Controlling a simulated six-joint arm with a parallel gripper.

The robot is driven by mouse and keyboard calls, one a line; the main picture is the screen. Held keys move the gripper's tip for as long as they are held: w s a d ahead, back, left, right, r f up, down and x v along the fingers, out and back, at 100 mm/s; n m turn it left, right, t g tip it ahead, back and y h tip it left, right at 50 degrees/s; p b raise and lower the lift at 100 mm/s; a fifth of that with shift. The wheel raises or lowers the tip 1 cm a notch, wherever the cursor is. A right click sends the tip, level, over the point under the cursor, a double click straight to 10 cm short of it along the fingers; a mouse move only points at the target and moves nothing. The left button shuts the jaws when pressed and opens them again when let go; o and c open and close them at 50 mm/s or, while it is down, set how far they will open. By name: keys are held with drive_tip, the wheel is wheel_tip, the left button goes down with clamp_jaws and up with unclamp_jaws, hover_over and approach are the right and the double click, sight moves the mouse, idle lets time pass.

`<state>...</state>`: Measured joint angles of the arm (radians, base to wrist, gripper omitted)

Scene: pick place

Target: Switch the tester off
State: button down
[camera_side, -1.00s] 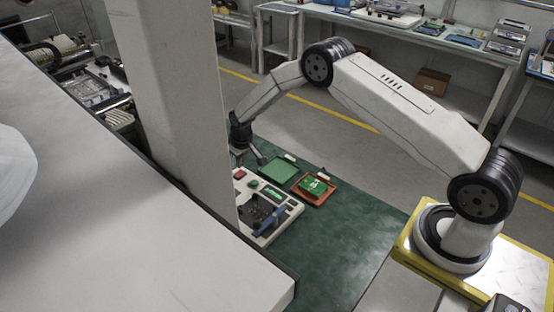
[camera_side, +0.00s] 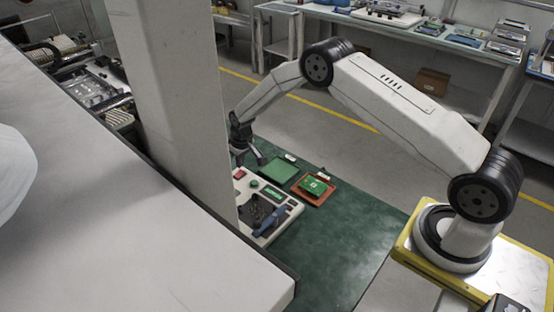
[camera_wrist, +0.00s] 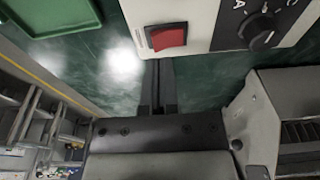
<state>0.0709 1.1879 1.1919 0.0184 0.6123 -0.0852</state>
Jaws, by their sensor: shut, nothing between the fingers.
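The tester (camera_side: 268,207) is a pale box on the green bench top, partly hidden by the pillar in the side view. Its red rocker switch (camera_side: 240,174) sits at a corner of its top. My gripper (camera_wrist: 160,64) is shut and empty. Its fingertips are just below the switch's frame in the wrist view; I cannot tell their height or whether they touch. In the side view my gripper (camera_side: 262,160) is by the tester's far end.
A green tray (camera_side: 279,172) lies beside the tester. A red-brown tray (camera_side: 326,196) with a green board (camera_side: 313,187) in it lies to the right. The pillar (camera_side: 165,90) blocks part of the side view. The bench front (camera_side: 340,240) is clear.

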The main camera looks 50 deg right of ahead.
sight(242, 173)
drive_tip(key=shift+f, duration=1.15)
idle(1.4)
drive_tip(key=shift+r, duration=3.45)
drive_tip(key=shift+r, duration=0.1)
drive_tip(key=s+a+r, duration=0.3)
drive_tip(key=s+r, duration=0.8)
drive_tip(key=s, duration=0.2)
drive_tip(key=s+a+r, duration=0.1)
drive_tip(key=s+r, duration=0.1)
drive_tip(key=s, duration=1.5)
drive_tip(key=shift+s+r+t, duration=0.3)
drive_tip(key=shift+r+t, duration=0.05)
drive_tip(key=shift+t, duration=0.05)
